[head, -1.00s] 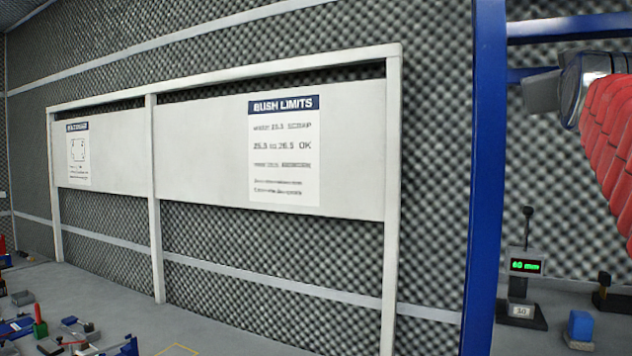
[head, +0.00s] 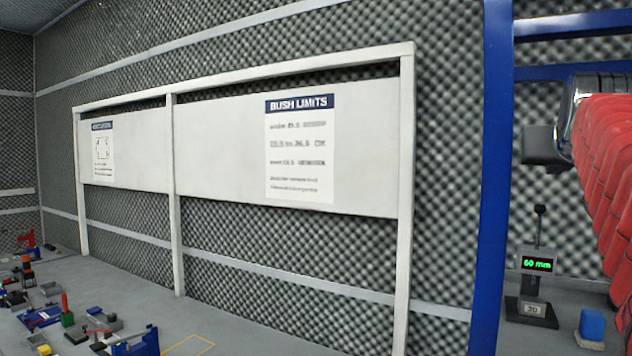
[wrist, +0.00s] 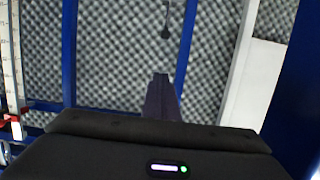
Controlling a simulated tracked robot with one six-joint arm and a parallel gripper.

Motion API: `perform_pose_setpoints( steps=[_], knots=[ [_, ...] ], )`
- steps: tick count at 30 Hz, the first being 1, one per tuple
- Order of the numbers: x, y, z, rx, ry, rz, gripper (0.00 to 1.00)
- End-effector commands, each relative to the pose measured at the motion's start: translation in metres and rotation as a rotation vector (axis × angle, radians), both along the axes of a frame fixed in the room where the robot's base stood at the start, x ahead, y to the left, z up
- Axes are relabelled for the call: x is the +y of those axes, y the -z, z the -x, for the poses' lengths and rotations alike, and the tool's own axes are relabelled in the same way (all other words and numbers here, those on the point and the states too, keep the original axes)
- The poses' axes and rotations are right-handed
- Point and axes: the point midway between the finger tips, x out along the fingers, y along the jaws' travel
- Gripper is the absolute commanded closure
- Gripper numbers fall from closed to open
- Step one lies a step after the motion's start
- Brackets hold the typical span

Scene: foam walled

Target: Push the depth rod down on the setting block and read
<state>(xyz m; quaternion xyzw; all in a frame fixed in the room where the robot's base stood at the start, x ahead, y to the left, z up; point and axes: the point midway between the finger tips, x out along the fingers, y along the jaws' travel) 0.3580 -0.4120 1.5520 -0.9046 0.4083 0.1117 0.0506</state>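In the head view the depth gauge (head: 537,262) stands on the bench at the lower right, with a green display reading 60 mm. Its upright black rod has a knob (head: 540,209) on top. A dark block at its foot carries a pale number label (head: 532,309), too blurred to read surely. In the wrist view my gripper (wrist: 162,78) shows as dark fingers close together, with nothing seen between them. A thin dark rod with a rounded end (wrist: 166,32) shows beyond the fingertips, apart from them in the picture. My red-sleeved arm fills the right of the head view.
A blue post (head: 492,180) stands left of the gauge. A white board (head: 230,150) carries a BUSH LIMITS sheet (head: 300,150), its figures blurred. A blue block (head: 591,325) sits right of the gauge. Several small tools and fixtures lie at lower left, near a yellow outline (head: 190,346).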

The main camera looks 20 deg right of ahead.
Motion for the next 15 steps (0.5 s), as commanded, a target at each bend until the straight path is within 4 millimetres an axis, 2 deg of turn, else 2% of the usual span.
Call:
perform_pose_setpoints(
  steps=[5, 15],
  knots=[
    [-0.009, 0.003, -0.008, 0.001, 0.000, -0.001, 1.00],
    [-0.041, 0.014, -0.036, 0.001, 0.001, -0.001, 1.00]
  ],
)
